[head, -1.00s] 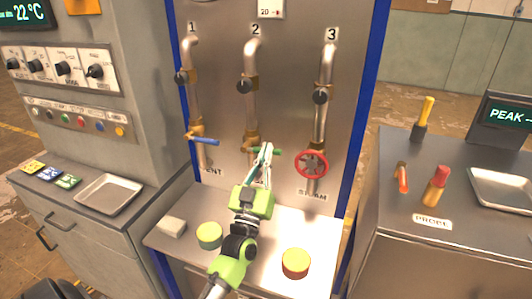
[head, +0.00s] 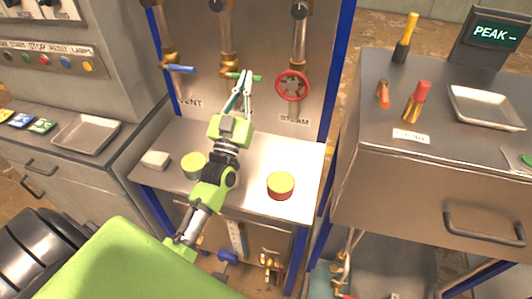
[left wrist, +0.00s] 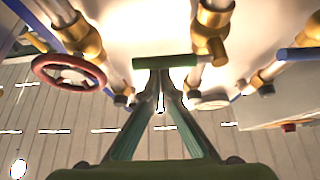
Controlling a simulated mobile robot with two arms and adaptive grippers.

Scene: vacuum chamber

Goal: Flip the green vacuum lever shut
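The green vacuum lever (head: 257,78) sticks out sideways to the right from the brass valve (head: 228,72) on the middle pipe. In the left wrist view the lever (left wrist: 150,62) is a dark green bar lying crosswise just beyond my fingertips. My left gripper (head: 246,76) is at the lever, its slim fingers converging so that the tips look closed together. In the left wrist view the gripper tips (left wrist: 161,76) are right against or just short of the bar; I cannot tell if they touch. The lever partly hides the tips. My right gripper is not in view.
A blue lever (head: 181,69) is on the left pipe and a red handwheel (head: 292,86) on the right one. A white block (head: 155,160), a green-topped cylinder (head: 194,165) and a yellow-topped red cylinder (head: 281,186) stand on the steel shelf (head: 250,180) below.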

